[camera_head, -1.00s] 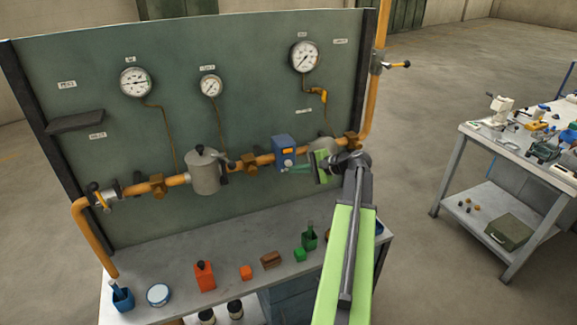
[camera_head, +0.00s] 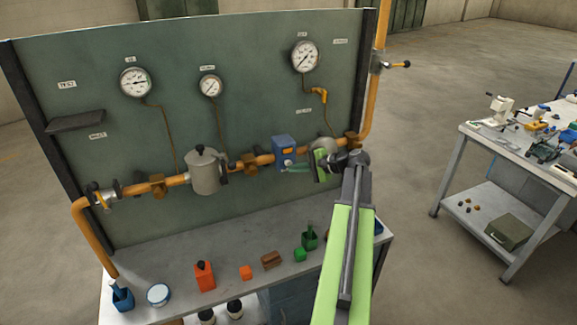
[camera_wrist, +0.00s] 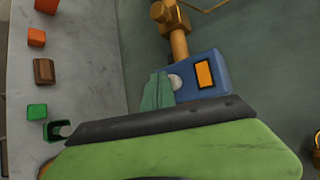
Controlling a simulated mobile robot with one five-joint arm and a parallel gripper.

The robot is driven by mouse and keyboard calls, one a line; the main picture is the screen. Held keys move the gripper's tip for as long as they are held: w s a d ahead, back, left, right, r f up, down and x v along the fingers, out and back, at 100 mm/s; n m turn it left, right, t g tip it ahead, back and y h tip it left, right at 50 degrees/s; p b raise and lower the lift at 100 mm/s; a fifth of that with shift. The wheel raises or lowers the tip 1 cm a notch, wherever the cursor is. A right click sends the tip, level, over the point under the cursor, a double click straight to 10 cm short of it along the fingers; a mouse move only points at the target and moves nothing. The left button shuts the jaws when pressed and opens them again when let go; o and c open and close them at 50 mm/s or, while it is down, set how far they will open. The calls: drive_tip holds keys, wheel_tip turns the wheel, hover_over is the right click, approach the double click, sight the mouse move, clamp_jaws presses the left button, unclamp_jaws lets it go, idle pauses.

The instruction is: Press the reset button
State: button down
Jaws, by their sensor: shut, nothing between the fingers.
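A blue box (camera_head: 284,147) with an orange window sits on the orange pipe, right of the panel's middle. In the wrist view the blue box (camera_wrist: 203,80) shows its orange window (camera_wrist: 205,74) and a pale round knob (camera_wrist: 175,82), which may be the reset button; no label on it is readable. My gripper (camera_head: 292,169) is shut and empty at the box's lower front. In the wrist view its teal fingers (camera_wrist: 157,93) lie right beside the pale knob and partly cover the box. I cannot tell whether they touch it.
A grey canister (camera_head: 205,172) stands on the pipe to the left. Gauges (camera_head: 305,57) hang above. The bench (camera_head: 205,245) below holds a red container (camera_head: 204,276), a green block (camera_head: 299,255) and other small items. A second table (camera_head: 480,133) stands right.

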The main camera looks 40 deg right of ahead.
drive_tip(key=shift+w+d, duration=0.2)
drive_tip(key=shift+w, duration=0.35)
idle(0.6)
drive_tip(key=shift+s, duration=0.1)
drive_tip(key=shift+s+a, duration=0.35)
drive_tip(key=shift+s, duration=0.5)
drive_tip(key=s, duration=0.1)
drive_tip(key=s+a, duration=0.1)
drive_tip(key=s, duration=0.1)
drive_tip(key=s+a, duration=0.1)
drive_tip(key=shift+s, duration=0.3)
idle(0.7)
